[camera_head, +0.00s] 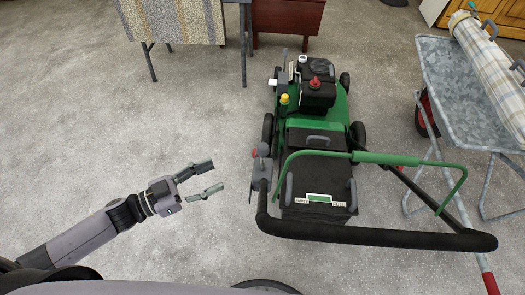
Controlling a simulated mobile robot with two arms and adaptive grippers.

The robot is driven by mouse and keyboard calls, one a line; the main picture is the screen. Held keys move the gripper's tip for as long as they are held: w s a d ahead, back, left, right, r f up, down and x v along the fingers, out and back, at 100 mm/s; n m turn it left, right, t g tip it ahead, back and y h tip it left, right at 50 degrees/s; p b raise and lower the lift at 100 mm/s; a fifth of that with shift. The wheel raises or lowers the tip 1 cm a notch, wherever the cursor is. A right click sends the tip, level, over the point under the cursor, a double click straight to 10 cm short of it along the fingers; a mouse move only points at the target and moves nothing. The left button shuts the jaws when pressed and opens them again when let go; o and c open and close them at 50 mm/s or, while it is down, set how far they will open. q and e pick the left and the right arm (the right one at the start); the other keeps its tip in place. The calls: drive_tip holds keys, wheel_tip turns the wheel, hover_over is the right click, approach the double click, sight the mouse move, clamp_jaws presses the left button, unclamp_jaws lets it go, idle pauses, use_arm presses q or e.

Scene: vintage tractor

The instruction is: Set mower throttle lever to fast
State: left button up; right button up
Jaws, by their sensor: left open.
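A green lawn mower (346,103) with a black grass bag (318,200) stands on the floor right of centre. Its black handlebar (380,236) faces me. A grey control fitting (262,168) with a small red knob (254,153) sits at the left end of the handle. This looks like the throttle control; its setting is too small to read. My left gripper (217,175) is open and empty, a short way left of this fitting and apart from it. My right gripper is not in view.
A grey metal wheelbarrow (455,85) with a rolled, checked cloth (490,58) stands at the right. A speckled-top table (175,20) and a reddish-brown piece of furniture (287,15) are at the back. The concrete floor left of the mower is clear.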

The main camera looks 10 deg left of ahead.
sight(263, 154)
use_arm(q)
drive_tip(key=p+x, duration=0.2)
drive_tip(key=x, duration=1.3)
drive_tip(key=shift+w+d, duration=0.1)
drive_tip(key=shift+w, duration=0.05)
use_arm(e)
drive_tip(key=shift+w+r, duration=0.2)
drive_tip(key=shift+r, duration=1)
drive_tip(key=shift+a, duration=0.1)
use_arm(q)
drive_tip(key=c, duration=0.6)
clamp_jaws()
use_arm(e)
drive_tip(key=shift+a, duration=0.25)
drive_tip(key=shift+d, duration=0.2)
